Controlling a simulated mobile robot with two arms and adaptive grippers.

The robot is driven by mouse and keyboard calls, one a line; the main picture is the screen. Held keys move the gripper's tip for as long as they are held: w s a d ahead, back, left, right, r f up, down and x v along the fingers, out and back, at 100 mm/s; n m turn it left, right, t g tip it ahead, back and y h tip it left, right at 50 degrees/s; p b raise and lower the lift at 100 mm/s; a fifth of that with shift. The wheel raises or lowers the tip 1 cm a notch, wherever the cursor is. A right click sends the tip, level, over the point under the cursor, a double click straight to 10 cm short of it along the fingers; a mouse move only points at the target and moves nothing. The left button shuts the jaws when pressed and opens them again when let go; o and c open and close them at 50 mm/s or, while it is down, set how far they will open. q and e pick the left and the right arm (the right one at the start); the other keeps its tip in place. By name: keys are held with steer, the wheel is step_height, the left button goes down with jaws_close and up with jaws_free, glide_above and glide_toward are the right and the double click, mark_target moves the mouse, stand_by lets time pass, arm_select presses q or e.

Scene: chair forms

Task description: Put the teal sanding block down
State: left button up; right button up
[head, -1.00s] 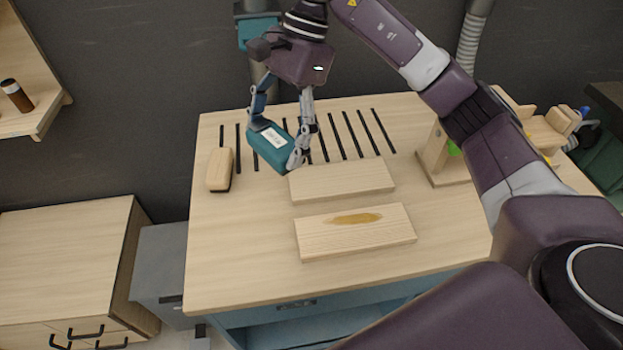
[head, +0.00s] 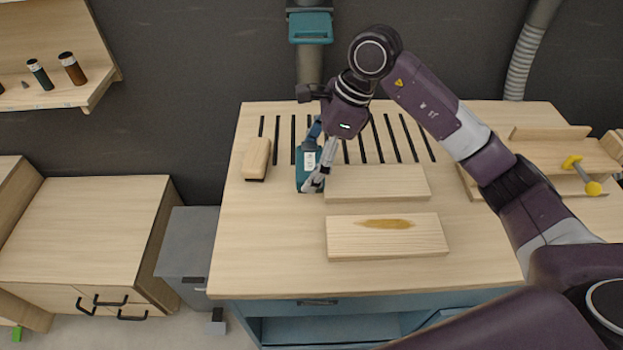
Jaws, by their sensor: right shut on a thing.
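The teal sanding block (head: 304,175) is at the back left of the workbench, with a white label on its side. My right gripper (head: 314,178) is shut on it from above, one finger in front of it and the other largely hidden behind. The block is close to the bench top, and I cannot tell whether it touches. It sits just left of a plain wooden board (head: 378,183). My left gripper is not in view.
A wooden-backed brush (head: 256,158) lies left of the block. A board with a brown stain (head: 388,238) lies in front. Dark slots (head: 397,138) run along the bench's back. A wooden stand with a yellow-knobbed tool (head: 582,174) is at the right. The front left bench top is bare.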

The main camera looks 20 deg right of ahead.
step_height(320, 180, down, 7)
steer(key=shift+r+p, duration=0.1)
steer(key=shift+p, duration=0.35)
steer(key=shift+f, duration=0.25)
steer(key=o, duration=1.1)
steer(key=shift+r, duration=0.1)
